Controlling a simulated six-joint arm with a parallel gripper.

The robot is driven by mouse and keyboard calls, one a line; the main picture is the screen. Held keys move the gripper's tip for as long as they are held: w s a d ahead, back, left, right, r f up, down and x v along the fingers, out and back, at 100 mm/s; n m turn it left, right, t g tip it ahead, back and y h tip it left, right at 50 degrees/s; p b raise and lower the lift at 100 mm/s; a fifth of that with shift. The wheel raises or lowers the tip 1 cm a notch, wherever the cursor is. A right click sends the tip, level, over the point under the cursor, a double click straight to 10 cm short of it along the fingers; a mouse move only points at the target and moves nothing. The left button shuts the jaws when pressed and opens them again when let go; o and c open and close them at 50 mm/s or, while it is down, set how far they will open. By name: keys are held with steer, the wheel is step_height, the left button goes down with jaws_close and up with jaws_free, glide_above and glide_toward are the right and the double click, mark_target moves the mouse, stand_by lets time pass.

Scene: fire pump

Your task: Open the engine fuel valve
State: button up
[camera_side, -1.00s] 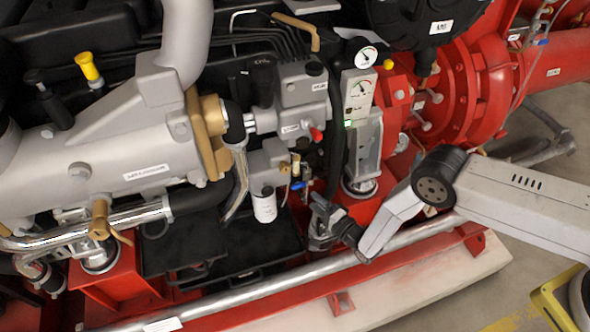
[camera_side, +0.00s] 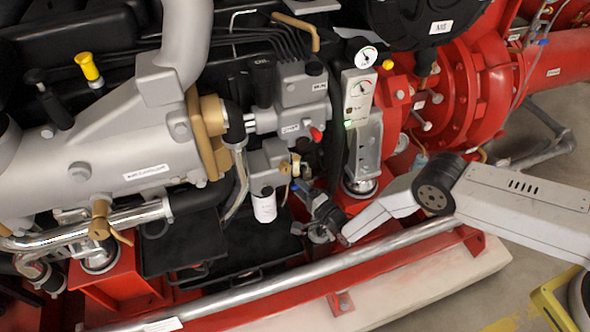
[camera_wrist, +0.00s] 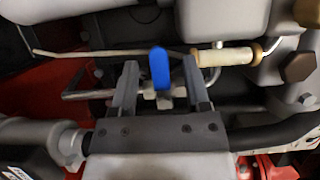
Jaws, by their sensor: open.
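The engine fuel valve shows in the wrist view as a small metal body with a blue lever handle (camera_wrist: 160,68). The handle stands upright in that picture, between the two fingers. My gripper (camera_wrist: 160,63) is open, with one grey finger on each side of the handle and a visible gap to both. In the side view my gripper (camera_side: 299,186) is at the valve, beside the grey engine block and right of the white filter (camera_side: 264,207). There the gripper mostly hides the blue handle. The wrist view does not show contact with the handle.
A dark hose (camera_wrist: 270,134) lies to the right of the gripper. In the side view, a silver rail (camera_side: 400,243) runs below my arm, and a gauge panel (camera_side: 358,95) stands above.

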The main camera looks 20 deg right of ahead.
jaws_close()
steer(key=shift+f+n, duration=0.1)
steer(key=shift+n, duration=0.3)
steer(key=shift+d+f+n+g+h, duration=0.55)
steer(key=shift+n+h, duration=0.6)
steer(key=shift+n, duration=1)
steer(key=shift+d+f+n+g+h, duration=0.5)
steer(key=shift+n+h, duration=0.7)
steer(key=shift+n, duration=0.9)
steer(key=shift+d+f+n+g+h, duration=0.55)
steer(key=shift+n+h, duration=0.6)
steer(key=shift+n, duration=1)
jaws_free()
